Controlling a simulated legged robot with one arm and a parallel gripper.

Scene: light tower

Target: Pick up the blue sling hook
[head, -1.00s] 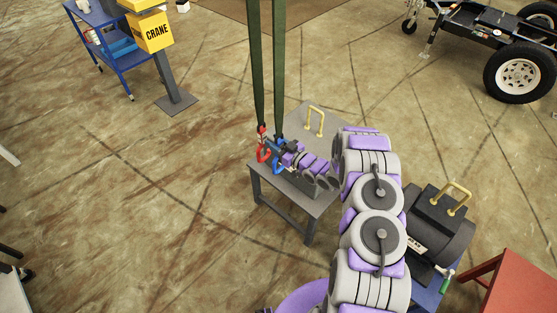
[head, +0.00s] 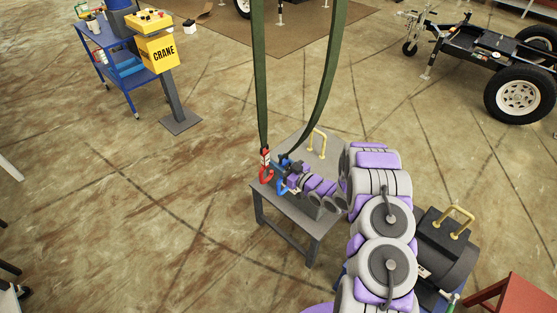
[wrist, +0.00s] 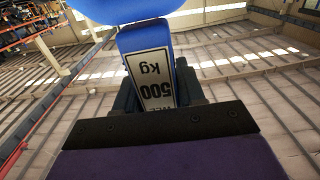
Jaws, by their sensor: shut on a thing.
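In the wrist view the blue hook (wrist: 150,50) fills the upper middle, with a white "500 kg" label, between the dark jaws (wrist: 160,97). The red hook (head: 265,172) hangs on the left-hand green strap, just left of the blue one. Parts of the blue hook are hidden by my gripper.
A dark motor-like load (head: 445,240) with a yellow handle stands at the right. A yellow crane control box (head: 158,54) on a post and a blue cart (head: 104,60) stand at the back left. A wheeled trailer (head: 495,60) is at the back right. The floor at left is clear.

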